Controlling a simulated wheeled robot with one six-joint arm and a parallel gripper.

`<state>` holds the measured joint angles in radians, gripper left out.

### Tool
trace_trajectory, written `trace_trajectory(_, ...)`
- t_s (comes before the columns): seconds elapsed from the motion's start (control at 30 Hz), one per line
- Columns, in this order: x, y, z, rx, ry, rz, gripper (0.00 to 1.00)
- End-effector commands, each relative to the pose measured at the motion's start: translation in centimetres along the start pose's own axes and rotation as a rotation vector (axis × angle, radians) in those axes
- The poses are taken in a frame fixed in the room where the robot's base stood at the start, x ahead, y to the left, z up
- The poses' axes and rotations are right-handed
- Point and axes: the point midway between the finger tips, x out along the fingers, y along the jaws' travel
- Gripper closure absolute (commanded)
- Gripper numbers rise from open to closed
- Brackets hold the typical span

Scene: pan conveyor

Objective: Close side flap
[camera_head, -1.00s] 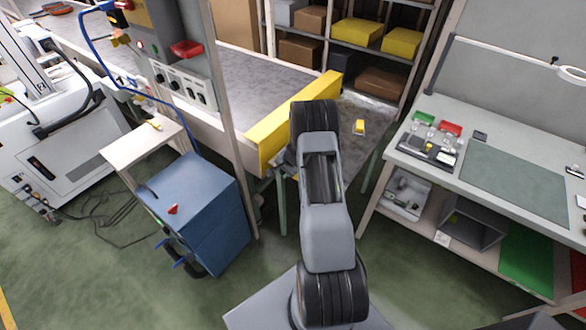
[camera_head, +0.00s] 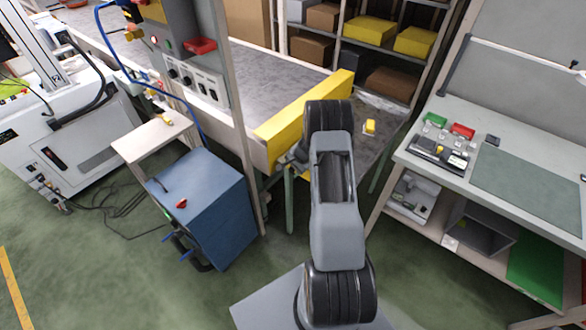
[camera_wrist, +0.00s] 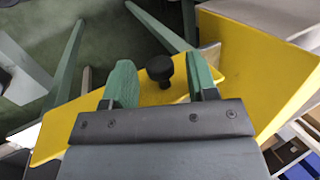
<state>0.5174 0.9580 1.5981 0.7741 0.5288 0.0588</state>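A yellow flap or panel (camera_head: 305,118) stands across the near end of the conveyor in the head view. In the wrist view a tall yellow panel (camera_wrist: 255,65) is at the right, and a narrower yellow strip (camera_wrist: 85,122) runs off to the left from it. A black knob (camera_wrist: 160,68) stands out by the strip. My gripper (camera_wrist: 162,60) is open, with one green finger on each side of the knob and visible gaps to it. In the head view my arm hides most of the gripper at the panel's near side.
The conveyor (camera_head: 275,80) lies behind the yellow panel. A blue cabinet (camera_head: 215,205) stands to the left, beside an upright post. A workbench (camera_head: 480,150) with trays is at the right. Green floor is open in front.

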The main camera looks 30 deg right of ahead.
Motion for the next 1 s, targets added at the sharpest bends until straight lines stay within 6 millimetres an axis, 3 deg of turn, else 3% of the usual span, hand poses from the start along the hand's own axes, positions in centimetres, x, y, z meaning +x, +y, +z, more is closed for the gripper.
trace_trajectory(0.27, -0.7, 0.0, -0.1, 0.001, 0.001, -0.001, 0.47)
trace_trajectory(0.8, -10.7, 0.0, -0.1, 0.000, 0.003, -0.002, 0.47)
trace_trajectory(1.0, -12.9, 0.0, -0.1, 0.000, 0.001, -0.001, 0.47)
